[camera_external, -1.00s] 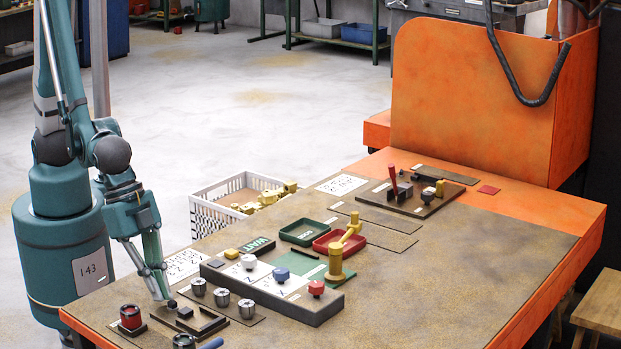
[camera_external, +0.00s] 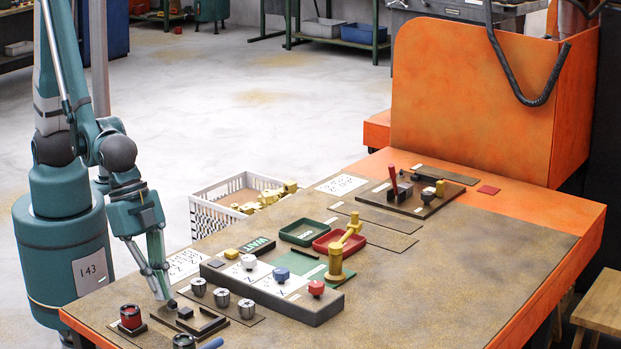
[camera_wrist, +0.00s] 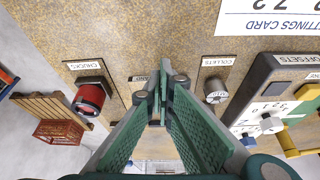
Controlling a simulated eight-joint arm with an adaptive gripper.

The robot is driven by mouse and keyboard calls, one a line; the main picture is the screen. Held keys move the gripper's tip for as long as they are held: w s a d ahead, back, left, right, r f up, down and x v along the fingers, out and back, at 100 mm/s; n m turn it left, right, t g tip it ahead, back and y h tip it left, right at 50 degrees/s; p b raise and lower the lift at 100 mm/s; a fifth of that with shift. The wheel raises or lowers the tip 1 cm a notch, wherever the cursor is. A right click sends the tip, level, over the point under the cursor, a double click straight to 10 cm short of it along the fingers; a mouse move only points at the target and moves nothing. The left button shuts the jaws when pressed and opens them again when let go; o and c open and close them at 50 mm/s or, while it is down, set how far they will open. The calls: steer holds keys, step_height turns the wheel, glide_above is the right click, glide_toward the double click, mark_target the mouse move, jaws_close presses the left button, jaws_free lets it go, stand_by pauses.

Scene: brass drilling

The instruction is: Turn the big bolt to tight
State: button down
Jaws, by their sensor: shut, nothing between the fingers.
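My gripper (camera_external: 163,297) is shut and empty, with its tips low at the table's near left. A small dark round knob (camera_external: 172,304) and a dark block (camera_external: 185,313) sit right by the tips on a dark fixture (camera_external: 208,328). One of these may be the big bolt, but I cannot tell which. I also cannot tell whether the tips touch the knob. In the wrist view my gripper (camera_wrist: 160,85) points at a small labelled plate (camera_wrist: 138,78), and its fingers hide most of what lies there.
A red-and-black chuck (camera_external: 130,317) stands left of the tips. Silver collets (camera_external: 222,297) stand close on the right. The grey offsets box with knobs (camera_external: 315,289) lies beyond them. A white crate (camera_external: 215,210) stands behind the table.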

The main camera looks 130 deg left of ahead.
mark_target(176, 300)
steer(key=shift+w, duration=0.25)
steer(key=m, duration=0.1)
steer(key=a+m+h+b, duration=0.1)
steer(key=m, duration=0.1)
steer(key=w+m, duration=0.1)
steer(key=shift+a+r+m+g+h, duration=0.1)
steer(key=shift+a+m+g+h, duration=0.2)
steer(key=m, duration=0.1)
steer(key=m+h+b, duration=0.1)
steer(key=m, duration=0.1)
steer(key=shift+w+a+g, duration=0.3)
steer(key=shift+w+a, duration=0.05)
steer(key=shift+w, duration=0.05)
steer(key=shift+m, duration=0.3)
steer(key=shift+w+a, duration=0.1)
steer(key=shift+w, duration=0.1)
steer(key=shift+s, duration=0.2)
steer(key=shift+d, duration=0.3)
steer(key=shift+s+d, duration=0.1)
steer(key=shift+d, duration=0.45)
